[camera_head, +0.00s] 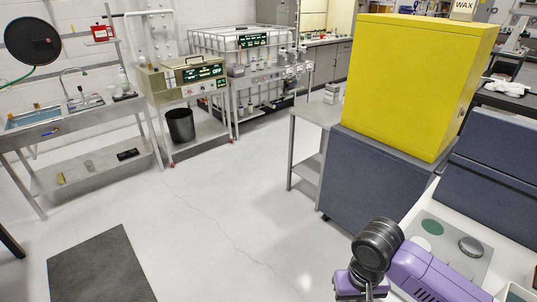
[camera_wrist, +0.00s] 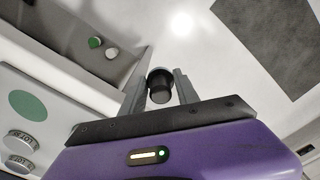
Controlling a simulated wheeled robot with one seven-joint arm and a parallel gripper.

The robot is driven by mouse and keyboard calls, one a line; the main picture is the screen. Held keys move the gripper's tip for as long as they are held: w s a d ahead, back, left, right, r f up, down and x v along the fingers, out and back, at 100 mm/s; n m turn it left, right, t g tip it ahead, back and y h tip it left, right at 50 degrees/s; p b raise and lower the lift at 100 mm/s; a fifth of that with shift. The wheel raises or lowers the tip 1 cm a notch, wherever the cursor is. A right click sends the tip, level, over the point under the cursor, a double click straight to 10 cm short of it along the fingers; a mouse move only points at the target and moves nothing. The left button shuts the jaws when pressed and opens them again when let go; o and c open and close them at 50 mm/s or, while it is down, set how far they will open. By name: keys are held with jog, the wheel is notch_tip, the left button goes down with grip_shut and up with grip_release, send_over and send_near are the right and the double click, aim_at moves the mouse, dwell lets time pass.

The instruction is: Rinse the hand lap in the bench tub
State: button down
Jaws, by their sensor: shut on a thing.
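My gripper (camera_wrist: 161,78) is shut on a dark, round-ended piece, the hand lap (camera_wrist: 160,93), seen between the two grey fingers in the wrist view. Its far end is hidden. In the head view my purple arm is at the lower right beside the white counter, and the held piece cannot be told apart there. A shallow blue basin, which looks like the bench tub (camera_head: 33,117), is set in the steel bench at the far left, well away from my gripper.
A faucet (camera_head: 73,83) stands on the steel bench (camera_head: 75,122). A black bin (camera_head: 180,125) is under the middle machine. A yellow cabinet (camera_head: 410,80) stands right of centre. The white counter with a green disc (camera_head: 432,227) is close by. The floor with a dark mat (camera_head: 100,268) is open.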

notch_tip(320, 180, down, 4)
jog(key=b, duration=0.3)
jog(key=shift+r+p, duration=3.5)
jog(key=shift+p, duration=0.15)
